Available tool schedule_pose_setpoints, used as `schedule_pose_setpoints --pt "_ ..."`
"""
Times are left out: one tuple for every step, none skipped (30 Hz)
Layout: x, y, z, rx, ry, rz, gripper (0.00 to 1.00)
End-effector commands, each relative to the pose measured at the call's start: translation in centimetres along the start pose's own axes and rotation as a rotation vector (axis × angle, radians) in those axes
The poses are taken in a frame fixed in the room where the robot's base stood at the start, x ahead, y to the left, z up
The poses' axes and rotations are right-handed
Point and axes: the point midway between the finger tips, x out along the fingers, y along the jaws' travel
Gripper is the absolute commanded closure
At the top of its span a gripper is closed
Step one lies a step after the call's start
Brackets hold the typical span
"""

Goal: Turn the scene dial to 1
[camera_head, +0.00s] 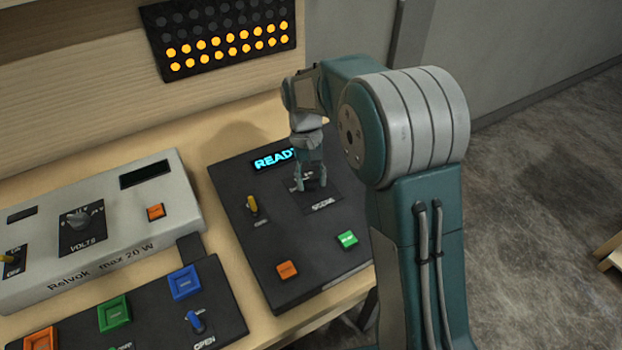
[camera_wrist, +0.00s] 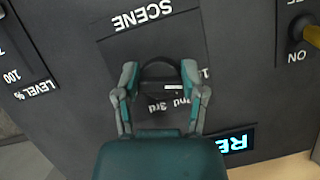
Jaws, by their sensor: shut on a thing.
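The scene dial (camera_wrist: 158,73) is a dark round knob on a black plate marked SCENE. In the wrist view, labels reading 2nd and 3rd show beside it, and another label is partly hidden by a finger. A small white mark shows near the dial, but I cannot tell which label it points at. My gripper (camera_wrist: 160,76) has one finger on each side of the dial and is shut on it. In the head view my gripper (camera_head: 310,182) reaches down onto the black console (camera_head: 268,222), and its fingers mostly hide the dial.
The console has a lit READY display (camera_head: 275,158), a yellow toggle (camera_head: 252,205), an orange button (camera_head: 287,270) and a green button (camera_head: 348,239). A grey Relvok box (camera_head: 105,258) and a panel with coloured buttons (camera_head: 150,318) stand left. An LED board (camera_head: 218,38) has orange rows lit.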

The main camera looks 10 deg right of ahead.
Motion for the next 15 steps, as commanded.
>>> schedule_pose_setpoints --pt "-0.20 -0.04 -0.24 0.000 0.013 -0.001 0.94" --pt "-0.21 -0.04 -0.24 0.000 0.013 -0.001 0.94" --pt "-0.21 -0.04 -0.24 0.000 0.013 -0.001 0.94" --pt "-0.21 -0.03 -0.24 0.000 0.013 -0.001 0.42" --pt "-0.22 -0.03 -0.25 0.000 0.013 -0.001 0.29" --pt "-0.20 -0.03 -0.23 0.000 0.012 -0.001 0.11" --pt "-0.19 -0.03 -0.21 0.000 0.011 -0.001 0.11" --pt "-0.17 -0.03 -0.19 0.000 0.010 -0.001 0.11" --pt "-0.15 -0.02 -0.16 0.000 0.009 -0.001 0.11" --pt "-0.14 -0.02 -0.15 0.000 0.008 -0.001 0.11" --pt "-0.13 -0.02 -0.13 0.000 0.008 -0.001 0.11" --pt "-0.11 -0.01 -0.12 0.001 0.007 -0.001 0.11" --pt "-0.12 -0.01 -0.09 0.001 0.006 -0.001 0.11" --pt "-0.11 -0.01 -0.07 0.001 0.006 -0.001 0.11" --pt "-0.10 -0.01 -0.05 0.001 0.006 -0.001 0.11"
